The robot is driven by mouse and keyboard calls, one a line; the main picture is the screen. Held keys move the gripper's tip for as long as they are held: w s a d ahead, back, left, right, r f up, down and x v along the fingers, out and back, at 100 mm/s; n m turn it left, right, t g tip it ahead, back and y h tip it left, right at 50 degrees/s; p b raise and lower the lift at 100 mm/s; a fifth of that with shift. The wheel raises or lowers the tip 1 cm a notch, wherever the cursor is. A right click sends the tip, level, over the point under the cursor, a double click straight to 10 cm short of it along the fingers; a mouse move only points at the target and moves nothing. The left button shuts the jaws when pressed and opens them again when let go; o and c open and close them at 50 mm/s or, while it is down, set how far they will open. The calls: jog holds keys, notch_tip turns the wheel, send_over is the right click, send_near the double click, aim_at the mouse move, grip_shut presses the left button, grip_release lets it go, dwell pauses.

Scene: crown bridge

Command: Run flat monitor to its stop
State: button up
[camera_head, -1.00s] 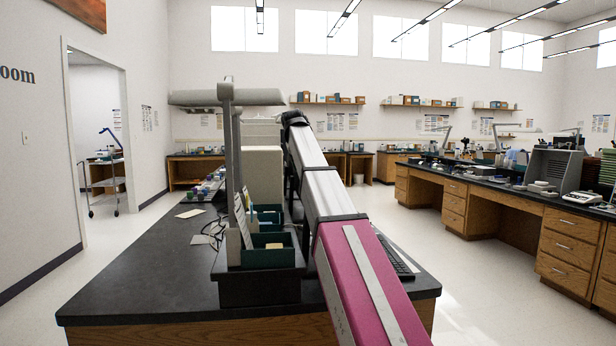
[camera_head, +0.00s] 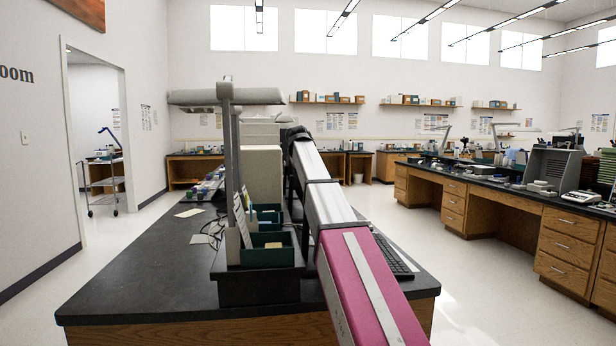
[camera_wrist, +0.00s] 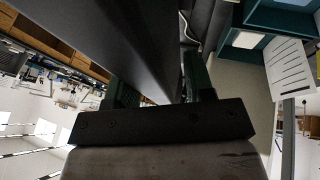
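A broad dark panel, which looks like the flat monitor (camera_wrist: 120,35), fills the upper middle of the wrist view at close range. My gripper (camera_wrist: 165,85) has its two green fingers apart, with the panel reaching down between them. The left finger is partly covered by the panel, and the right finger is close beside its right edge. I cannot tell whether the fingers press on it. In the head view my arm stretches away over the bench and hides my gripper; I cannot make out the monitor there.
The black-topped bench (camera_head: 130,285) carries a green tray organizer (camera_head: 268,255), a lamp-like fixture on a post (camera_head: 228,130), a pale box (camera_head: 262,175) and a keyboard (camera_head: 396,258) right of my arm. Clear floor (camera_head: 490,290) lies to the right.

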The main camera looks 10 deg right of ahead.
jog(key=shift+d+m+y, duration=0.3)
jog(key=shift+d+y, duration=0.7)
jog(key=shift+d, duration=0.4)
jog(key=shift+o, duration=0.3)
jog(key=shift+d+f, duration=0.15)
jog(key=shift+d, duration=0.55)
jog(key=o, duration=0.9)
jog(key=shift+c, duration=0.2)
jog(key=v, duration=1.1)
jog(key=shift+d, duration=0.1)
